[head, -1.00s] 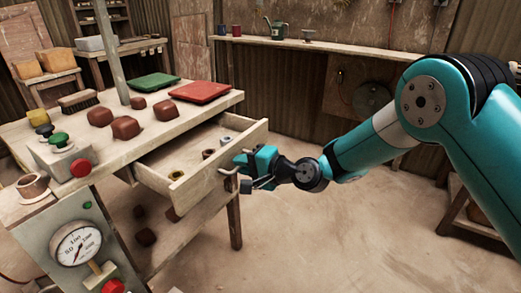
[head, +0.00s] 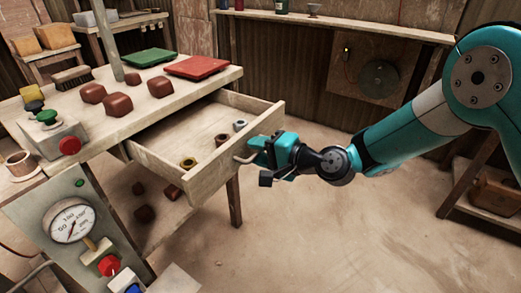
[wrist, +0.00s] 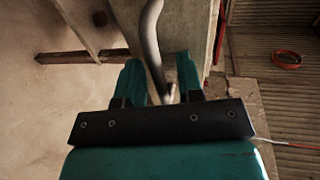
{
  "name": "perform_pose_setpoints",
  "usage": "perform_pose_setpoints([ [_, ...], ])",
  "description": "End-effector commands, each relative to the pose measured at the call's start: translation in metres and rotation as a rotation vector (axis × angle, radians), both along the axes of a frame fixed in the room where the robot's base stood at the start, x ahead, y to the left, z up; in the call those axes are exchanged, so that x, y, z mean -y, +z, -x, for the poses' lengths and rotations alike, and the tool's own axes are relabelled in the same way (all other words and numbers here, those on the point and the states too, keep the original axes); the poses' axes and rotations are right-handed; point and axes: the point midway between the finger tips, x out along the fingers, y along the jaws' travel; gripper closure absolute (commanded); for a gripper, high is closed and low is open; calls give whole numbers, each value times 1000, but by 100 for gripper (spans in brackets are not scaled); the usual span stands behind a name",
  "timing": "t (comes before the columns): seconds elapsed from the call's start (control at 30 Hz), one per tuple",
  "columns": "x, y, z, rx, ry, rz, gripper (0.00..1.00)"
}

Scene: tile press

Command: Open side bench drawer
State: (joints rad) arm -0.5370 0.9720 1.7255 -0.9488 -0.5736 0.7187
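The side bench drawer (head: 165,174) is a pale wooden drawer, pulled well out of the bench and open at the top. Several small ring-like pieces, one of them brass-coloured (head: 188,162), lie inside. Its curved metal handle (head: 244,159) is on the drawer's front, facing right. My gripper (head: 256,150) is at the handle. In the wrist view, the grey handle bar (wrist: 152,40) runs between the two teal fingers, slanting from the left finger's tip toward the right finger's base.
The bench top (head: 185,90) carries brown blocks, green and red trays, a brush and a control box (head: 60,140). A pressure gauge (head: 72,222) is at the lower left. Open floor (head: 330,235) lies right of the drawer. A low shelf (head: 485,205) stands at the right.

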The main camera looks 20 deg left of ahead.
Motion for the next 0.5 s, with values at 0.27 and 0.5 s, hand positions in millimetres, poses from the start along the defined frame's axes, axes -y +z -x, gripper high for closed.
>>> perform_pose_setpoints([
  [0.27,1,0,-1,-1,-2,0,65],
  [0.5,8,1,0,-2,-3,1,65],
])
